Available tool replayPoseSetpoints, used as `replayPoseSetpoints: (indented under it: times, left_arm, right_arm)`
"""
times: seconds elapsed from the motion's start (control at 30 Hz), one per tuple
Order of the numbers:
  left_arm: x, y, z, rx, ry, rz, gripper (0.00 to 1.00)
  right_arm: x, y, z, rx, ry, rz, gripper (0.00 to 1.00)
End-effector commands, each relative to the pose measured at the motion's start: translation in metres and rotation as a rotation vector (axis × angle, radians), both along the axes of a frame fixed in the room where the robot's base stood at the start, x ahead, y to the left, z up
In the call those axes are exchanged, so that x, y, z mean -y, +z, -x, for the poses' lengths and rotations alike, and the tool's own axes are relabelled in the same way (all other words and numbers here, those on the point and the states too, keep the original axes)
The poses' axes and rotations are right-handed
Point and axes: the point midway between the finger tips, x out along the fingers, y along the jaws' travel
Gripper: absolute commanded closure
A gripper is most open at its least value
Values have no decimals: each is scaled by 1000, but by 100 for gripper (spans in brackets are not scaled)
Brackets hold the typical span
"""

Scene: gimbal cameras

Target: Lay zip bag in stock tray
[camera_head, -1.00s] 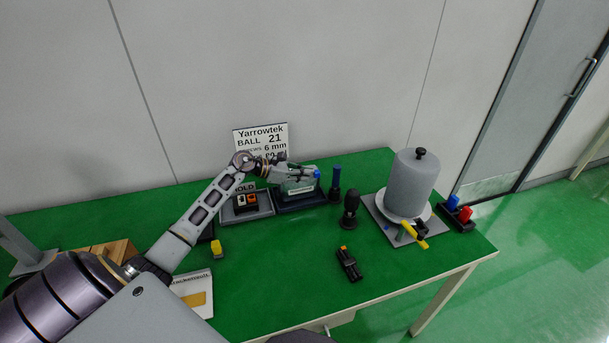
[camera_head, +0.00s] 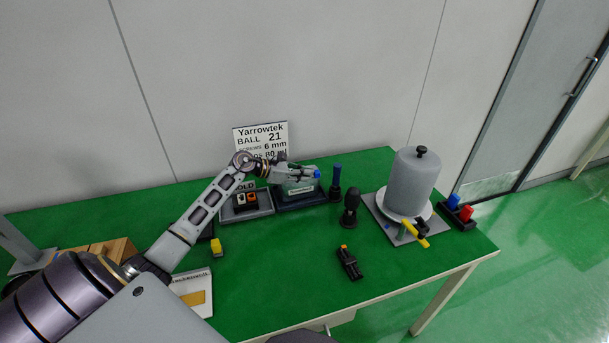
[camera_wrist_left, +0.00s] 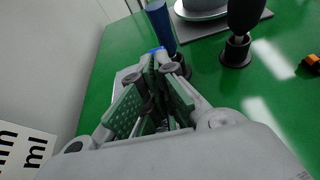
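My left gripper (camera_head: 312,172) is over the dark stock tray (camera_head: 293,206) at the back of the table. Its fingers come together at the tips in the left wrist view (camera_wrist_left: 158,62). A blue bit (camera_wrist_left: 157,50) shows right at the fingertips. It looks like the edge of the zip bag (camera_head: 301,186), a greyish, see-through thing with a pale label hanging under the fingers into the tray area. The gripper hides much of the bag, and I cannot tell whether the bag touches the tray floor. My right gripper is not in view.
A grey tray marked HOLD (camera_head: 248,213) stands left of the stock tray. A blue-handled tool (camera_head: 336,180) and a black knob-topped stand (camera_head: 350,207) are close on the right. A grey bell jar (camera_head: 414,185) stands farther right. The sign (camera_head: 261,139) is behind.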

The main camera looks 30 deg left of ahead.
Motion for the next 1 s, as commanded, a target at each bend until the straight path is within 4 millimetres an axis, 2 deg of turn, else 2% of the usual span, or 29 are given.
replayPoseSetpoints:
  times: [0.27,0.5,0.73,0.83,1.0]
  left_arm:
    - [0,-4,0,1,0,0,100]
    - [0,-3,0,1,0,1,70]
    - [0,-4,0,-2,0,0,70]
    - [0,-4,0,-2,0,0,70]
    - [0,-1,0,0,0,0,70]
  right_arm:
    - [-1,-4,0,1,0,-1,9]
    - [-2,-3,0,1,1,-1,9]
    - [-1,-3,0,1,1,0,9]
    - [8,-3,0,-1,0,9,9]
    - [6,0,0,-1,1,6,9]
